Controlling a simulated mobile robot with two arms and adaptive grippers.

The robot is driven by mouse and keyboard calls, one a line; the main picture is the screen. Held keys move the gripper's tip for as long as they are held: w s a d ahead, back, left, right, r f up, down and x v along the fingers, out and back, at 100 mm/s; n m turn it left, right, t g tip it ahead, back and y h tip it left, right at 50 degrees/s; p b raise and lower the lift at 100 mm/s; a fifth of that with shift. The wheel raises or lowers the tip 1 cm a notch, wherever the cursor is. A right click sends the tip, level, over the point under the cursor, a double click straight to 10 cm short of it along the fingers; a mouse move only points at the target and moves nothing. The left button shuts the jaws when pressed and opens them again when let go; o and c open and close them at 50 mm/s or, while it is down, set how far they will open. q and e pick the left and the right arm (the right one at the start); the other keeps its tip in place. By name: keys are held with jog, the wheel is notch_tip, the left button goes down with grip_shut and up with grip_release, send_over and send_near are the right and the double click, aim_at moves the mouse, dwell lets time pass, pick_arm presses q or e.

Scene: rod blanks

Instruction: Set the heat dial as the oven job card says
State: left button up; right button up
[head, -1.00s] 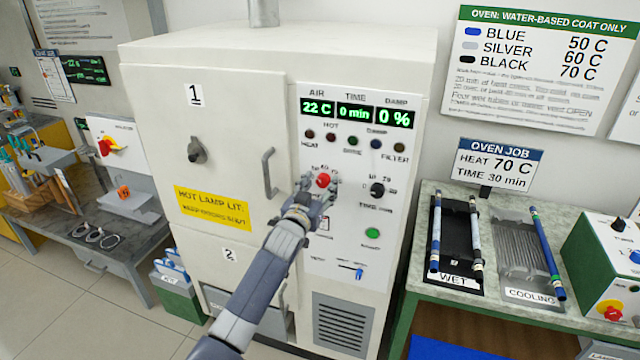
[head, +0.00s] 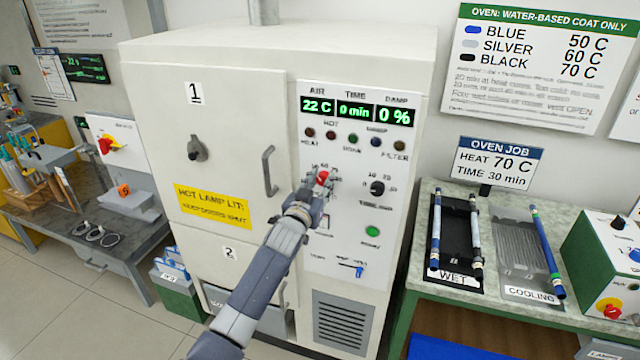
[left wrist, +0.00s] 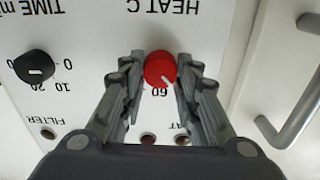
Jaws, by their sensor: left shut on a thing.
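The red heat dial (head: 322,177) is on the oven's white control panel (head: 340,265). My left gripper (head: 317,184) is shut on it. In the left wrist view the panel appears upside down, and the heat dial (left wrist: 160,69) sits between both fingertips of the gripper (left wrist: 160,76). Its white pointer mark slants to the lower right, just beside the printed 60; other numbers are hidden by the fingers. The oven job card (head: 497,163) reads heat 70 C, time 30 min. My right gripper is not in view.
The black time dial (head: 377,188) is right of the heat dial. The oven door handle (head: 269,171) stands out on the left. The display (head: 357,111) reads 22 C, 0 min, 0 %.

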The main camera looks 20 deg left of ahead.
pick_arm(q)
jog(key=m, duration=0.4)
jog(key=shift+d+m, duration=0.1)
jog(key=shift+m, duration=0.2)
jog(key=m+b, duration=0.1)
jog(key=m, duration=0.8)
jog(key=shift+d+f, duration=0.1)
jog(key=shift+f, duration=0.05)
jog(key=shift+m, duration=1.8)
jog(key=shift+f, duration=0.1)
jog(key=o, duration=1.1)
jog(key=shift+c, duration=0.2)
